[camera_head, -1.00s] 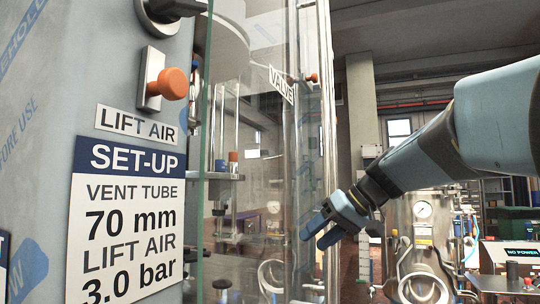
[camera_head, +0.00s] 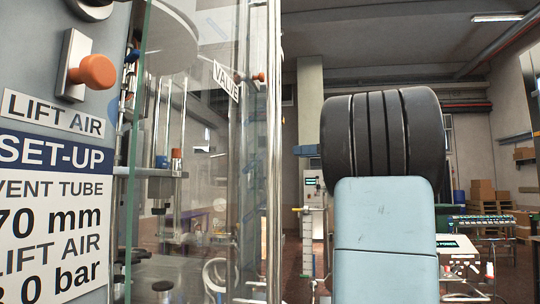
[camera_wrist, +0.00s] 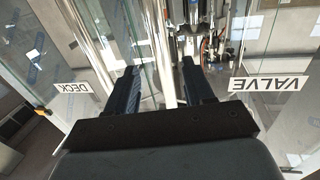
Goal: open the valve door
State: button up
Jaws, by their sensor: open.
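The valve door (camera_head: 215,150) is a clear glass panel left of centre in the head view, with a tilted white VALVE label (camera_head: 227,80) near its top. A small orange-red knob (camera_head: 259,77) shows beside the label. In the wrist view the VALVE label (camera_wrist: 268,84) appears upside down on glass at the right. My gripper (camera_wrist: 162,72) is open, its two dark fingers apart, with a pale vertical post visible between them. I see nothing held. In the head view my gripper is hidden behind my own arm. I cannot tell whether the fingers touch anything.
A glass panel with a DECK label (camera_wrist: 73,87) is at the left in the wrist view. A grey panel with a SET-UP sign (camera_head: 50,190) and a large orange knob (camera_head: 92,72) stands at the left in the head view. Cardboard boxes (camera_head: 484,195) are far right.

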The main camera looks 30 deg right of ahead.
aim_at(271, 153)
jog(key=x, duration=1.1)
jog(key=shift+w+a, duration=0.1)
grip_shut()
dwell(0.3)
